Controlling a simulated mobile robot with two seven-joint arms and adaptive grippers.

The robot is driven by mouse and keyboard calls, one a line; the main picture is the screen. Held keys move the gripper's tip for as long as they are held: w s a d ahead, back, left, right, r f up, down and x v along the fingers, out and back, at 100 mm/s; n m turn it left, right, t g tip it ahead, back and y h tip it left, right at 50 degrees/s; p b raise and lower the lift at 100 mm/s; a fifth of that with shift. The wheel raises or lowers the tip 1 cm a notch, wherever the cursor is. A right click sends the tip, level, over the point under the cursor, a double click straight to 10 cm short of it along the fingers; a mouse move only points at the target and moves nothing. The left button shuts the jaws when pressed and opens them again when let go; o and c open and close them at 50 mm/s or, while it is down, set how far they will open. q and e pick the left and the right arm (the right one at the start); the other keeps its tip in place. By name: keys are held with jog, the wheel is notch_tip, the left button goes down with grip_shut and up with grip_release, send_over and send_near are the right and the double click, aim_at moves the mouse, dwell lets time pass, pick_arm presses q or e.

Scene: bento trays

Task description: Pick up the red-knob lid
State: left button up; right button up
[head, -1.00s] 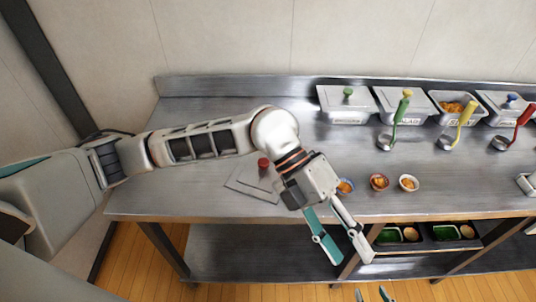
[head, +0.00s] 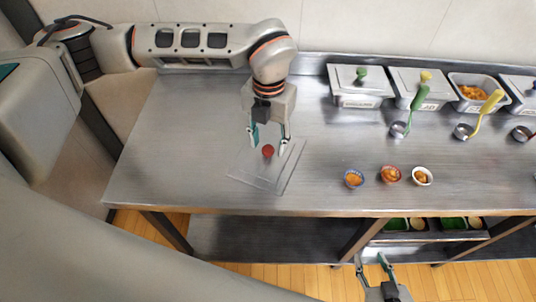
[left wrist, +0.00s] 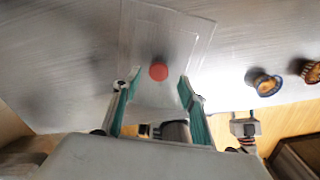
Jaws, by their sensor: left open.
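The red-knob lid (head: 280,178) is a flat, see-through lid lying on the steel counter in the head view. Its red knob (head: 267,151) stands up near the lid's far part. My left gripper (head: 269,141) is open and points down at the knob, with its fingers to either side as seen from the head. In the left wrist view the knob (left wrist: 158,71) shows just beyond the open fingertips (left wrist: 157,86), about centred between them; contact is not visible. My right gripper (head: 370,260) is open and empty, low in front of the counter.
Small bowls (head: 390,175) stand right of the lid. Steel containers (head: 360,88), some with coloured-knob lids, line the back right, with ladles (head: 399,129) before them. Dark trays (head: 407,224) sit on a lower shelf. The counter left of the lid is clear.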

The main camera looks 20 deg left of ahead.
aim_at(268, 148)
pick_arm(q)
jog(key=shift+w+a+f, duration=0.1)
jog(key=shift+f, duration=0.85)
jog(key=shift+w+a+f, duration=0.1)
jog(key=shift+f, duration=0.8)
grip_shut()
jog(key=shift+r, duration=0.15)
